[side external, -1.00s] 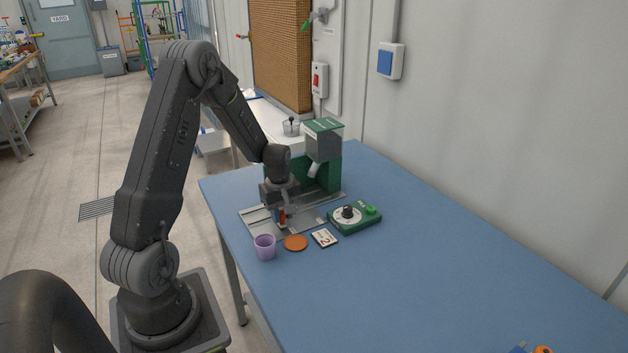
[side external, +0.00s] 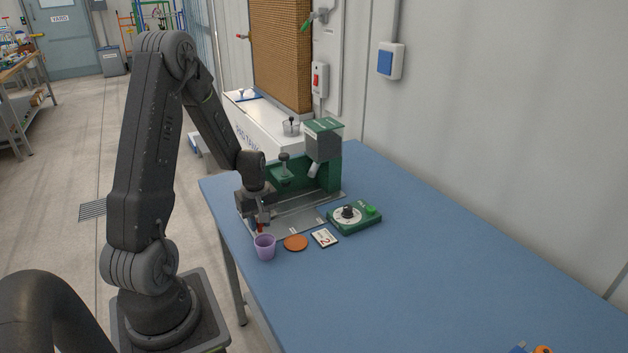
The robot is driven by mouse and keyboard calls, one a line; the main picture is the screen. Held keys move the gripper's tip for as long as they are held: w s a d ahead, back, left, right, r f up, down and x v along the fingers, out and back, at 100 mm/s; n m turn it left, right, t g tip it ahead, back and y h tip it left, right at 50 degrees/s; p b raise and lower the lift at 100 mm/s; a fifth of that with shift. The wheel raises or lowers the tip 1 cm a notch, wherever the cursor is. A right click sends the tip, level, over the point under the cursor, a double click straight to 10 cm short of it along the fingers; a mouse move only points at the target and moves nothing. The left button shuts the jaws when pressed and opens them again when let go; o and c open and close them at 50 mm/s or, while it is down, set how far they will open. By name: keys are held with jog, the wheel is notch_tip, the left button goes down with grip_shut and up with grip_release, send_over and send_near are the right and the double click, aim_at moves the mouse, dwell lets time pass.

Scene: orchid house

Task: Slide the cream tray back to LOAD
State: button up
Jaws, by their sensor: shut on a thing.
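My gripper (side external: 261,221) is shut on a small red handle (side external: 260,228) at the left end of a grey metal track plate (side external: 303,217). The plate lies on the blue table in front of a green dispenser (side external: 327,178) with a grey hopper on top. I cannot make out the cream tray itself; it is small or hidden around my gripper. No LOAD marking is readable from this view.
A lilac cup (side external: 265,247) stands close in front of my gripper. Beside it lie an orange disc (side external: 295,242) and a card marked 2 (side external: 324,238). A green dial box (side external: 354,218) sits right of the plate. The blue table (side external: 430,255) is largely clear to the right.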

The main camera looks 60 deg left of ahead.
jog(key=o, duration=0.7)
jog(key=shift+c, duration=0.2)
jog(key=shift+r, duration=3.5)
jog(key=shift+w+d+r, duration=0.15)
jog(key=shift+d+r, duration=0.1)
jog(key=shift+r, duration=0.05)
jog(key=w+d+r+m+t+y, duration=0.1)
jog(key=d+r+m+t, duration=0.2)
jog(key=d+r+m, duration=0.95)
jog(key=s+d+r+m+t, duration=0.1)
jog(key=s+d, duration=0.1)
jog(key=d, duration=0.2)
jog(key=s+d+r+m, duration=0.2)
jog(key=s+d, duration=0.1)
jog(key=d, duration=0.2)
jog(key=s+d+r+m+t+h, duration=0.1)
jog(key=s+d+m, duration=0.1)
jog(key=d, duration=0.2)
jog(key=shift+s+d+r+t, duration=0.3)
